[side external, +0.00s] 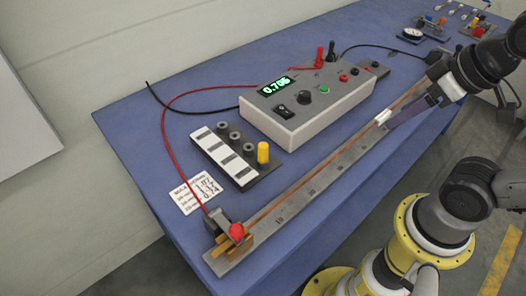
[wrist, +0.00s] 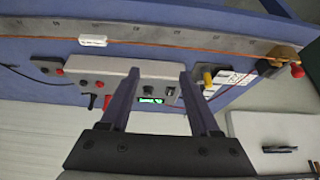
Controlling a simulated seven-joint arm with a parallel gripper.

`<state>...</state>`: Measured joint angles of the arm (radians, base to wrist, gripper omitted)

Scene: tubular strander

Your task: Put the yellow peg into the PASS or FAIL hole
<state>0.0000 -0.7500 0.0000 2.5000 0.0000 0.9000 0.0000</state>
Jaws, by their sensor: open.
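The yellow peg (side external: 263,153) stands upright at the near right end of a dark block (side external: 250,178) with white label strips and several grey round holes or sockets. The label text is too small to read. In the wrist view, the yellow peg (wrist: 208,80) is right of my fingers. My gripper (side external: 405,110) is at the right, by the long rail, well away from the peg. In the wrist view my gripper (wrist: 159,74) has its two fingers apart with nothing held between them.
A grey meter box (side external: 310,108) reads about 0.705 behind the rail (side external: 300,190). A white slider (side external: 383,117) sits on the rail near my gripper. A red lead runs to a clamp (side external: 232,232) at the rail's near end. A handwritten card (side external: 195,193) lies left of the block.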

